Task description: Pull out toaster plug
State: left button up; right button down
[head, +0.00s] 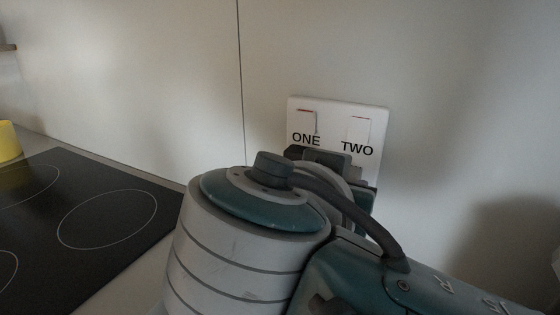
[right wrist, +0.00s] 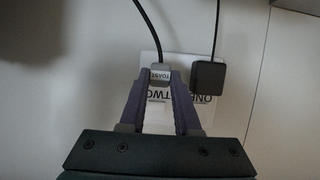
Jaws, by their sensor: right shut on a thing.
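The toaster plug (right wrist: 160,74), a grey block labelled TOAST with a black cord, sits between the fingertips of my right gripper (right wrist: 158,82) in the right wrist view. The gripper is shut on it. The white double socket (head: 337,110), marked ONE and TWO, is on the wall in the head view, and it also shows in the right wrist view (right wrist: 204,119). I cannot tell whether the plug is fully seated in it. In the head view my right arm hides the plug and the lower part of the socket. My left gripper is not in view.
A second, black plug (right wrist: 208,76) with its own cord is close beside the right-hand finger in the right wrist view. A black hob (head: 85,215) lies on the counter at the left, with a yellow object (head: 8,142) at the far left edge.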

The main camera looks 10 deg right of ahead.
jog(key=shift+s, duration=0.15)
jog(key=shift+s+a+p, duration=0.2)
jog(key=shift+s+a, duration=0.4)
jog(key=shift+s, duration=0.25)
jog(key=shift+s+a+p, duration=0.2)
jog(key=shift+s+a, duration=0.4)
jog(key=shift+s, duration=0.25)
jog(key=shift+s, duration=0.1)
